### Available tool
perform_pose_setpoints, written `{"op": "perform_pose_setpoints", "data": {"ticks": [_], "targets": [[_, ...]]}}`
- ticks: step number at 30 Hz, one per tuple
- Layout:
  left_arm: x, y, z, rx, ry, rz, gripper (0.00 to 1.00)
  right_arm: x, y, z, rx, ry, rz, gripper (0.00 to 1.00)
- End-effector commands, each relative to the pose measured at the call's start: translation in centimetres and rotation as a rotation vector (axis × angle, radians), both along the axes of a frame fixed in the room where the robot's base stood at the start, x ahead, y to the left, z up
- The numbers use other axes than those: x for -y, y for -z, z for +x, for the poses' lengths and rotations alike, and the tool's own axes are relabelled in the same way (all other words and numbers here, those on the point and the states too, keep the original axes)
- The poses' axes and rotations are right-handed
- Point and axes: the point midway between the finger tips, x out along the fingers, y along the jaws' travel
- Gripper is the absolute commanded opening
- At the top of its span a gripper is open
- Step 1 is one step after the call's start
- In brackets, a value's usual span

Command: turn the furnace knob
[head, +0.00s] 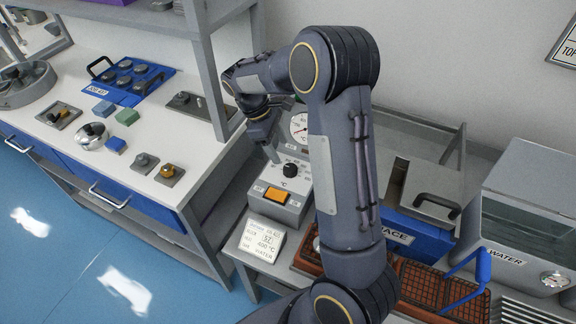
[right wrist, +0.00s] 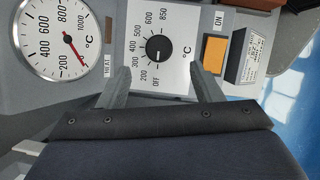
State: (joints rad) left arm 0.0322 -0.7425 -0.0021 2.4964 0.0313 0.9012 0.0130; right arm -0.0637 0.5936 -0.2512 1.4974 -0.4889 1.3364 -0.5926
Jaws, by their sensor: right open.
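The furnace knob (head: 290,170) is a round black dial on the light grey control box, and it also shows in the right wrist view (right wrist: 159,50). Its small white mark appears to point toward OFF on a scale running up to 850 °C. My right gripper (head: 273,152) is above the box, close to the knob. In the right wrist view its open fingers (right wrist: 160,73) lie either side of the knob's line, short of it in the picture, with nothing between them. Contact with the knob is not visible. My left gripper is out of view.
A round temperature gauge (right wrist: 62,38) with a red needle sits beside the knob. An orange switch (head: 276,195) and a label card (head: 262,238) are in front. The blue furnace (head: 415,215) is partly behind my right arm. A left bench (head: 150,200) holds several tools.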

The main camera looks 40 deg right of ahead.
Motion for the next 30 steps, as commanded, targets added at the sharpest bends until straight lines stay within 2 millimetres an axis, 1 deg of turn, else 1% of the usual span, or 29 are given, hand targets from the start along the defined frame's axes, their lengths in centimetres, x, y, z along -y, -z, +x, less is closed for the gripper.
{"op": "perform_pose_setpoints", "data": {"ticks": [5, 12, 16, 21, 27, 29, 30], "targets": [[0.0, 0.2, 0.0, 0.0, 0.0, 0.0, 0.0, 0.5, 1.8, -0.3, -0.013, -0.009, -0.008, 0.59], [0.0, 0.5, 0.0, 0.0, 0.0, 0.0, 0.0, 1.4, 5.4, -1.6, -0.011, -0.007, -0.007, 0.59], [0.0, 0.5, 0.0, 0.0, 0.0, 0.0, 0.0, 1.7, 6.7, -1.9, -0.009, -0.008, -0.006, 0.59], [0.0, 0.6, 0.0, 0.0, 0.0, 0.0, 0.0, 1.9, 7.4, -2.2, -0.008, -0.008, -0.006, 0.59], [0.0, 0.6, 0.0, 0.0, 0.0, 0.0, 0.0, 1.9, 7.4, -2.2, -0.008, -0.008, -0.006, 0.59], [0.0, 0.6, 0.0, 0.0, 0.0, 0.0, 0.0, 1.9, 7.4, -2.2, -0.008, -0.008, -0.006, 0.53], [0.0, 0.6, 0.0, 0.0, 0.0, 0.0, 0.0, 1.9, 7.4, -2.2, -0.008, -0.008, -0.006, 0.47]]}}
